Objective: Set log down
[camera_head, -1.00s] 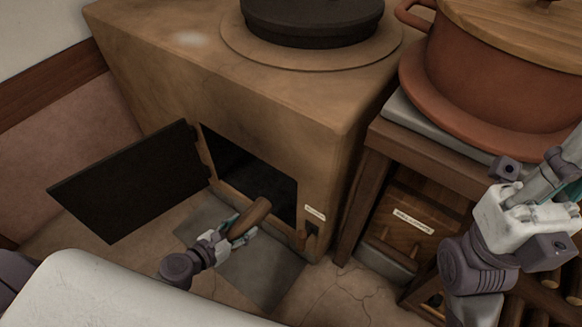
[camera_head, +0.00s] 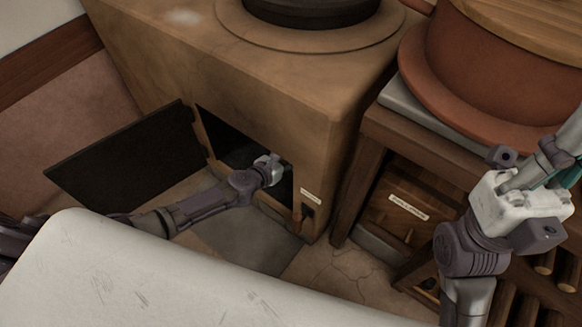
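My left arm reaches in from the left, and my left gripper (camera_head: 270,168) is at the mouth of the stove's firebox opening (camera_head: 236,150). The wrist hides the fingers, so I cannot see whether they are open or shut. The log is not visible now; it is hidden by the gripper or the dark inside. The clay stove (camera_head: 270,85) has its black door (camera_head: 128,158) swung open to the left. My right gripper (camera_head: 545,190) is at the right, over the wooden rack, with its fingers partly out of view.
A wooden stand (camera_head: 375,165) right of the stove carries a large terracotta pot (camera_head: 490,85) with a wooden lid. Below are a labelled wooden box (camera_head: 400,207) and several logs (camera_head: 545,262). A grey slab (camera_head: 235,235) lies before the opening.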

